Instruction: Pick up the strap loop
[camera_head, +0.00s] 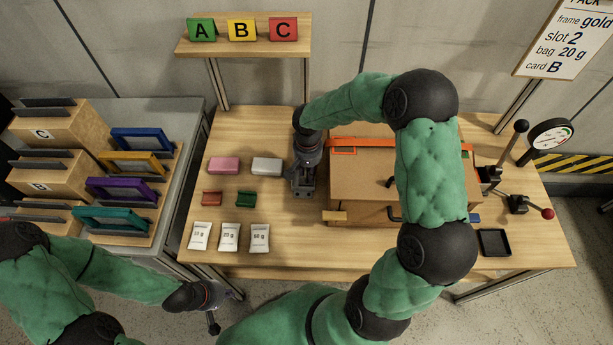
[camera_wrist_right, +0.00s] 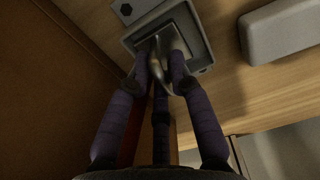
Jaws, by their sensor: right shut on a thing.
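My right gripper (camera_head: 303,184) points down at the left side of the wooden box (camera_head: 365,180), over the table. In the right wrist view, its dark fingers (camera_wrist_right: 166,64) are closed on a pale, curved piece that looks like the strap loop (camera_wrist_right: 158,66). The loop is at a grey square holder (camera_wrist_right: 131,42) on the table, and the fingers hide part of it. I cannot tell whether the loop is clear of the holder. An orange strap (camera_head: 360,142) runs across the back of the box. My left gripper (camera_head: 212,318) hangs off the table's front left; its jaws are unclear.
Pink (camera_head: 224,166) and white (camera_head: 267,166) blocks, small red and green pieces and several labelled bags (camera_head: 229,237) lie left of the box. Levers (camera_head: 513,145), a gauge (camera_head: 551,136) and a black tray (camera_head: 494,242) are at the right. Coloured frames (camera_head: 125,189) stand on the left rack.

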